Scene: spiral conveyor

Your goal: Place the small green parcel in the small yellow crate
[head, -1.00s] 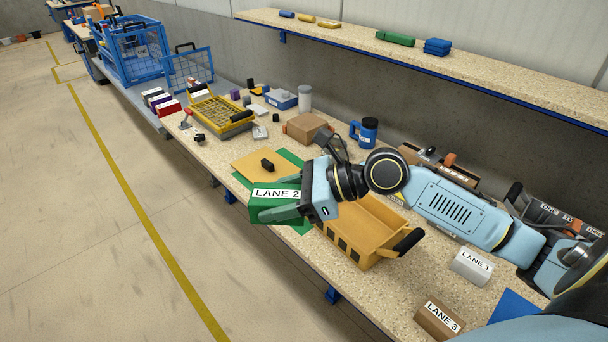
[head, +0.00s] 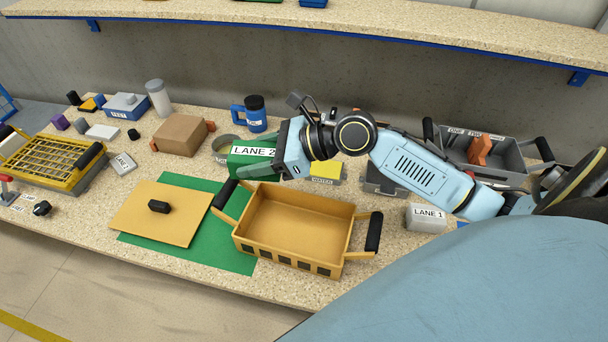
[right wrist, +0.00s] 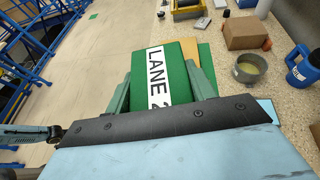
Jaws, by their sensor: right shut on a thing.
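The small green parcel (head: 243,165) has a white label reading LANE 2. My right gripper (head: 262,160) is shut on it and holds it behind the left back part of the yellow crate, apart from the crate. In the right wrist view the parcel (right wrist: 150,62) lies between the two fingers. The small yellow crate (head: 287,250) stands open on the bench, its inside empty, with black handles at its left and right ends. My left gripper is not in view.
A yellow lid (head: 165,228) with a black knob lies on a green mat (head: 225,258) left of the crate. Behind stand a cardboard box (head: 180,134), a blue mug (head: 255,120) and a round tin (head: 223,148). A grey LANE 1 parcel (head: 425,220) sits to the right.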

